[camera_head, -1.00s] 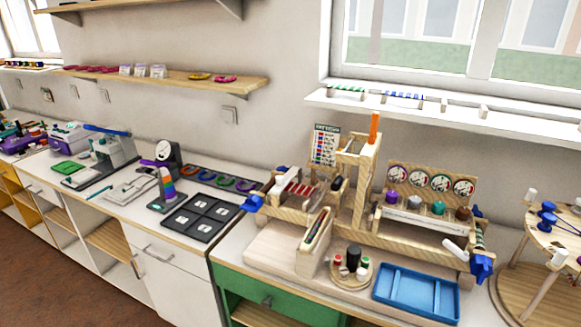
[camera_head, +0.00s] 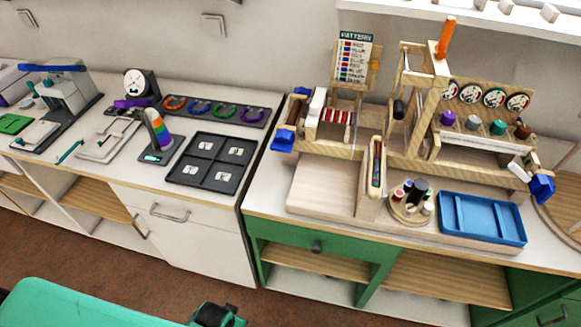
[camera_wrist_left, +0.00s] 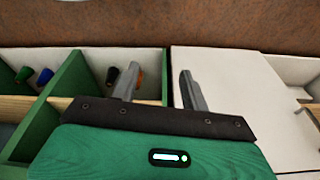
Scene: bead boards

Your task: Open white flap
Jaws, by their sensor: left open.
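In the head view, a long white strip (camera_head: 482,143) lies along the front of the wooden station below several coloured knobs. A smaller white upright piece (camera_head: 316,107) stands at the left of the station. I cannot tell for certain which is the white flap; neither visibly stands open. My left arm shows at the bottom left of the head view, with a dark part at the lower edge. In the left wrist view my left gripper (camera_wrist_left: 157,78) is open and empty, apart from both white pieces. My right gripper is not in view.
A blue tray (camera_head: 482,219) and a round spool holder (camera_head: 410,207) stand at the station's front. A black four-part tray (camera_head: 205,161) lies on the left counter. The wrist view shows a white panel (camera_wrist_left: 222,75) beside green compartments (camera_wrist_left: 72,80). Floor is free in front.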

